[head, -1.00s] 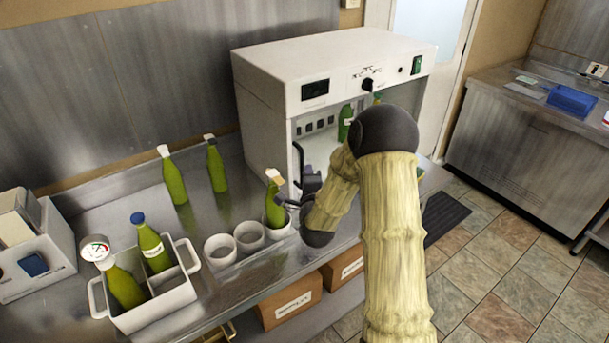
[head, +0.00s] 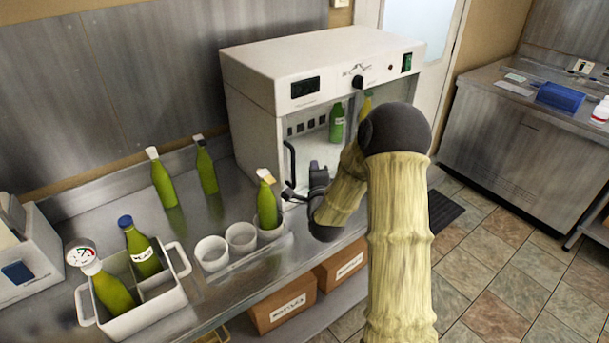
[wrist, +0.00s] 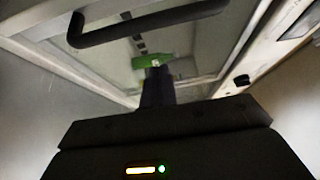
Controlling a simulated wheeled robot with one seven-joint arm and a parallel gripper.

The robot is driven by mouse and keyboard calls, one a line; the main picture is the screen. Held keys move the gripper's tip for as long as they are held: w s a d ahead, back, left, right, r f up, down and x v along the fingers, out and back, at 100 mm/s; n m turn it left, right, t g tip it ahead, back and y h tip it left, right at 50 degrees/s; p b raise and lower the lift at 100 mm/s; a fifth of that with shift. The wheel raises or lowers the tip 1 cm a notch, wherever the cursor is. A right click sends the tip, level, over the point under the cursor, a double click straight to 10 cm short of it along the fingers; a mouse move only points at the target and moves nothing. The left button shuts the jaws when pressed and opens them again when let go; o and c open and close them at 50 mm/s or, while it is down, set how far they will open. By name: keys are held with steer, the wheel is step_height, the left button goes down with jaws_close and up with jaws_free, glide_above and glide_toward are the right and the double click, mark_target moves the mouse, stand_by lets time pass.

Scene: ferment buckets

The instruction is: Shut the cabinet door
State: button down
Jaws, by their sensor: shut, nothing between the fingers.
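The white cabinet (head: 255,110) stands on the steel counter, with a display and knob above its door. Its glass door (head: 312,150) has a white frame and a black bar handle (head: 290,165) at the left edge. The door looks flush or nearly flush with the front; I cannot tell whether a small gap is left. My gripper (head: 288,194) is shut and empty, low in front of the door near the handle's lower end. In the wrist view the fingers (wrist: 157,88) point at the door, with the handle (wrist: 145,22) above them. I cannot tell whether they touch the door.
A green bottle (head: 337,122) stands inside the cabinet. Left of my gripper, a green bottle (head: 267,205) stands in a holder beside two white cups (head: 241,237). A white caddy (head: 140,308) with bottles is at the front left. Cardboard boxes (head: 283,305) sit below the counter.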

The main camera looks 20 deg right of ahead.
steer(key=s+a+b, duration=0.2)
steer(key=s, duration=0.7)
steer(key=shift+s, duration=0.35)
steer(key=shift+a, duration=0.15)
steer(key=s+a+n+g+y+p, duration=0.1)
steer(key=s+a+n+g+p, duration=0.1)
steer(key=s+n+g, duration=0.5)
steer(key=s+a+n+g+y+p, duration=0.2)
steer(key=s+n+g, duration=0.6)
steer(key=s+n, duration=0.5)
steer(key=shift+s+a+f+p, duration=0.15)
steer(key=shift+a+p, duration=0.25)
steer(key=shift+a, duration=0.35)
